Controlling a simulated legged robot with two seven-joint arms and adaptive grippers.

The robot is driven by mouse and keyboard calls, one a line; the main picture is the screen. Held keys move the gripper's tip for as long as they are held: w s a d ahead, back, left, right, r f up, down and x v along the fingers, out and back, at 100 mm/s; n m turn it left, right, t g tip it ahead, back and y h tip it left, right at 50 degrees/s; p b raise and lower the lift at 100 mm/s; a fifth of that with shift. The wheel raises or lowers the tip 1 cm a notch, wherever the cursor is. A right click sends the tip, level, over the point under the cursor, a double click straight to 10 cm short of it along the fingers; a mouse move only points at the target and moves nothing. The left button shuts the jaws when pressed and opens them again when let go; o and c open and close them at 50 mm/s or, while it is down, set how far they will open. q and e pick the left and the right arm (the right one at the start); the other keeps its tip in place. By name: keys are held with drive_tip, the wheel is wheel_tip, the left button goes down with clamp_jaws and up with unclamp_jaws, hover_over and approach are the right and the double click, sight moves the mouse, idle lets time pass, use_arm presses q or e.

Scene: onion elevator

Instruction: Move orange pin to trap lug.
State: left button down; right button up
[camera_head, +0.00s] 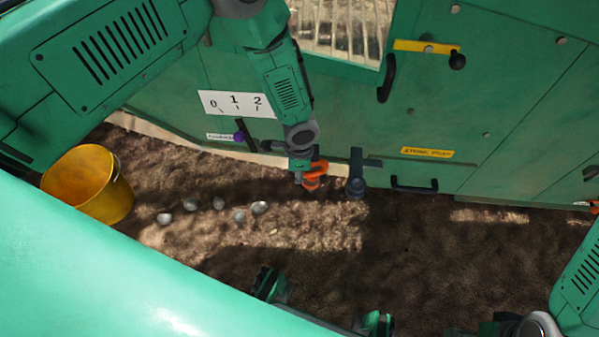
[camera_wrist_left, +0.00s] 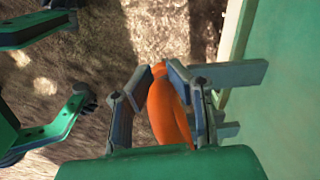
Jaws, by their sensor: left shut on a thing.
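The orange pin (camera_head: 313,176) is near the lower edge of the green machine wall in the head view. My left gripper (camera_head: 303,175) is shut on it. In the left wrist view the orange pin (camera_wrist_left: 168,108) stands between the two fingers of my left gripper (camera_wrist_left: 160,85), its lower end hidden by my wrist. A dark grey bracket with an upright post (camera_head: 356,178), which may be the trap lug, is on the wall just right of the pin, apart from it in the head view. Grey bars (camera_wrist_left: 232,76) show behind the right finger in the wrist view.
A yellow bucket (camera_head: 92,187) stands at the left on brown soil. Several pale onions (camera_head: 219,203) lie beside it. Dark handles (camera_head: 414,186) and a yellow-labelled latch (camera_head: 428,48) stick out from the wall. The soil right of the bracket is clear.

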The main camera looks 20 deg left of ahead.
use_arm(q)
drive_tip(key=shift+w+d+r+p, duration=0.1)
drive_tip(key=shift+w+r+p, duration=0.05)
drive_tip(key=shift+r+p, duration=3.25)
drive_tip(key=shift+r, duration=0.95)
drive_tip(key=shift+r, duration=0.1)
drive_tip(key=shift+r, duration=0.1)
drive_tip(key=shift+p, duration=0.3)
